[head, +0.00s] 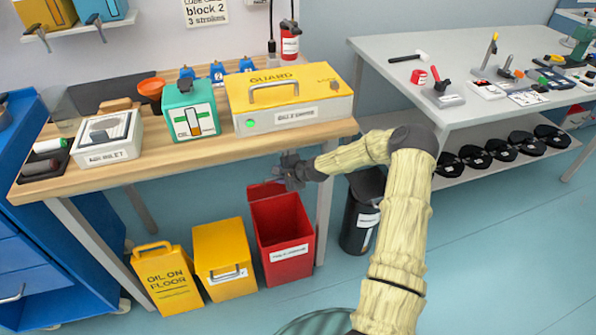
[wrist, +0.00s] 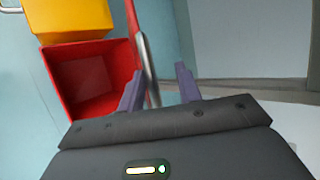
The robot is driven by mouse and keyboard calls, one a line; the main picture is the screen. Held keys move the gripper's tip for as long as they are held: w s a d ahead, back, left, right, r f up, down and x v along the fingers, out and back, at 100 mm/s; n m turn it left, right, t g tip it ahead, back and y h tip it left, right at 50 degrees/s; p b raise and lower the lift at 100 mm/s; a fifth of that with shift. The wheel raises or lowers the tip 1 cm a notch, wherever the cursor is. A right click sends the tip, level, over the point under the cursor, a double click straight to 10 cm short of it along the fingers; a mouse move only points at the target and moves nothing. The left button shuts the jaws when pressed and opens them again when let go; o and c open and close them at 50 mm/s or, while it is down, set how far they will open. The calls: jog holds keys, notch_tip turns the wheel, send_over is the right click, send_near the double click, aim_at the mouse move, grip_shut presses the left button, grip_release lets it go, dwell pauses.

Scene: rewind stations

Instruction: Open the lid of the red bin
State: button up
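The red bin (head: 285,242) stands on the floor under the front of the workbench, with a white label on its front. Its lid (head: 262,190) is raised at the back, and the bin's inside shows. In the wrist view the open red bin (wrist: 88,88) is at left, and its lid (wrist: 146,65) stands up nearly edge-on. My gripper (head: 285,172) is at the raised lid, just above the bin. In the wrist view the fingers of my gripper (wrist: 159,82) are apart, with the lid's edge between them, close to the left finger. Contact is unclear.
A yellow bin (head: 224,262) stands left of the red bin, beside a yellow floor sign (head: 166,280). A dark bin (head: 362,212) stands at right, behind my arm. The workbench (head: 215,152) overhangs the bins. Floor in front is clear.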

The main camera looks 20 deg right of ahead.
jog(key=p+v, duration=0.2)
jog(key=v, duration=1.3)
jog(key=shift+s, duration=0.25)
jog(key=shift+r, duration=0.15)
jog(key=s+a+n+g+h, duration=0.1)
jog(key=s+a+n+g, duration=0.3)
jog(key=s+a+n, duration=0.35)
jog(key=s+a+r+n+g+h, duration=0.1)
jog(key=s+a+r+n+h, duration=0.1)
jog(key=s+r+n, duration=0.45)
jog(key=s+a+r+n+g+h, duration=0.15)
jog(key=s+r, duration=0.25)
jog(key=s, duration=0.6)
jog(key=w+p+v, duration=0.2)
jog(key=p+v, duration=0.9)
jog(key=w+r+p+v, duration=0.1)
jog(key=w+p+v, duration=0.1)
jog(key=p+v, duration=0.8)
jog(key=shift+r+n+p, duration=0.4)
jog(key=shift+n+p, duration=0.05)
jog(key=shift+p, duration=0.1)
jog(key=shift+a, duration=0.1)
